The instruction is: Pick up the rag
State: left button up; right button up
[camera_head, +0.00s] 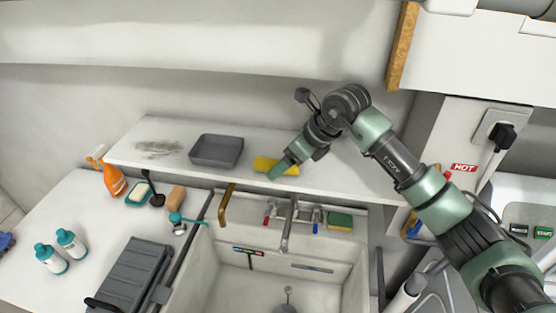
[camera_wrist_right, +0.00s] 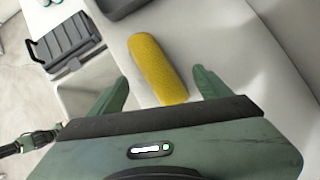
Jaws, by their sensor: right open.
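The rag is a yellow rolled cloth (camera_head: 264,164) lying on the white ledge (camera_head: 340,182) behind the sink. In the right wrist view the rag (camera_wrist_right: 157,66) runs lengthwise away from the palm, with its near end in the gap between the fingers. My right gripper (camera_head: 281,168) is over the rag's right part in the head view. Its two green fingers (camera_wrist_right: 160,80) are spread, one on each side of the rag, with visible gaps. I cannot tell how far the fingertips are above the ledge. My left gripper is not in view.
A grey tray (camera_head: 216,151) stands on the ledge left of the rag. An orange spray bottle (camera_head: 113,180) stands left. The ledge right of the rag is clear.

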jog(key=shift+w+a+p, duration=0.3)
jog(key=shift+a+p, duration=0.05)
jog(key=shift+a, duration=0.15)
jog(key=shift+w+a+f, duration=0.15)
jog(key=shift+f, duration=0.35)
jog(key=c, duration=1.6)
jog(key=shift+r, duration=0.1)
